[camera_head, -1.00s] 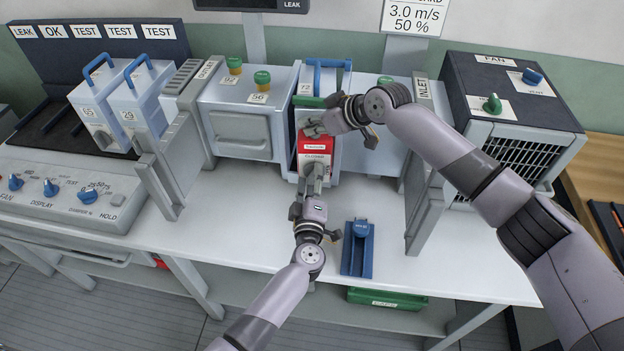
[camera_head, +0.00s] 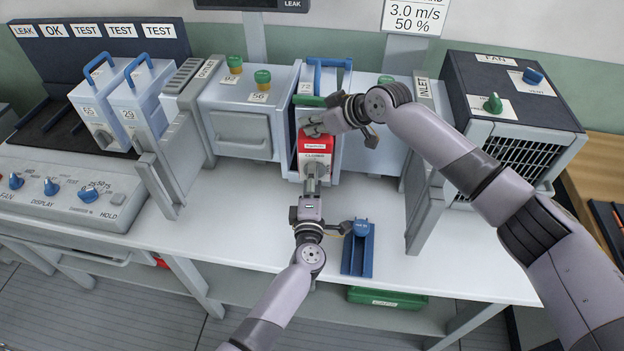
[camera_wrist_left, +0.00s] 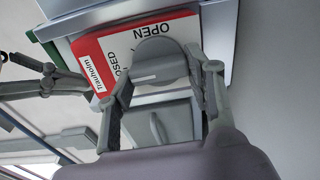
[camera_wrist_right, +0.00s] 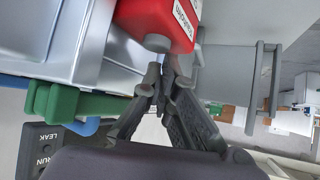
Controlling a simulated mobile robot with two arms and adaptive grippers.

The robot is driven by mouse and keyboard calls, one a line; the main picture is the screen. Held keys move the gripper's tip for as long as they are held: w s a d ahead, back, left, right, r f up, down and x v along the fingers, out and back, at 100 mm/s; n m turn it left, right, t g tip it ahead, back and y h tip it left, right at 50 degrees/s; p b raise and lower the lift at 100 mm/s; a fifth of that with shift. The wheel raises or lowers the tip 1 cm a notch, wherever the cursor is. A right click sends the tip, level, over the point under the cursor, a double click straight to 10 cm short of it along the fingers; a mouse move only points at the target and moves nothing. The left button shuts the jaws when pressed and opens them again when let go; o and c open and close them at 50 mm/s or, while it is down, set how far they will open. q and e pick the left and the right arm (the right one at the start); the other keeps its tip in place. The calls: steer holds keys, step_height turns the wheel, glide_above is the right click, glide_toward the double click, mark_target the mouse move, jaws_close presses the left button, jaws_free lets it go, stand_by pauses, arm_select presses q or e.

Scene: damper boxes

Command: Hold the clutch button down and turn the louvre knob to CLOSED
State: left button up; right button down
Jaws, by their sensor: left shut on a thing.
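The red louvre box (camera_head: 316,142) sits in the middle unit, with OPEN and CLOSED lettering on its face in the left wrist view (camera_wrist_left: 95,62). Its grey louvre knob (camera_wrist_left: 160,58) has a white pointer mark. My left gripper (camera_head: 312,178) is shut on the knob from the front. The grey round clutch button (camera_wrist_right: 158,42) stands out of the red box in the right wrist view. My right gripper (camera_wrist_right: 158,78) has its fingers together, tips right at the button. I cannot tell whether the button is pressed in. The right hand hides the button in the head view.
A blue holder (camera_head: 358,248) lies on the bench right of my left wrist. Green-capped ports (camera_head: 262,78) stand left of the middle unit. An open grey door (camera_head: 426,215) stands to the right.

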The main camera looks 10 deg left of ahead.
arm_select(q)
steer(key=shift+a, duration=0.1)
arm_select(e)
steer(key=shift+f, duration=0.1)
arm_select(q)
steer(key=o, duration=1.2)
steer(key=shift+c, duration=0.2)
steer(key=s, duration=0.4)
steer(key=s+d, duration=0.1)
steer(key=s, duration=0.7)
steer(key=shift+d, duration=0.25)
arm_select(e)
step_height(320, 180, up, 8)
steer(key=shift+f, duration=0.15)
steer(key=shift+f, duration=0.1)
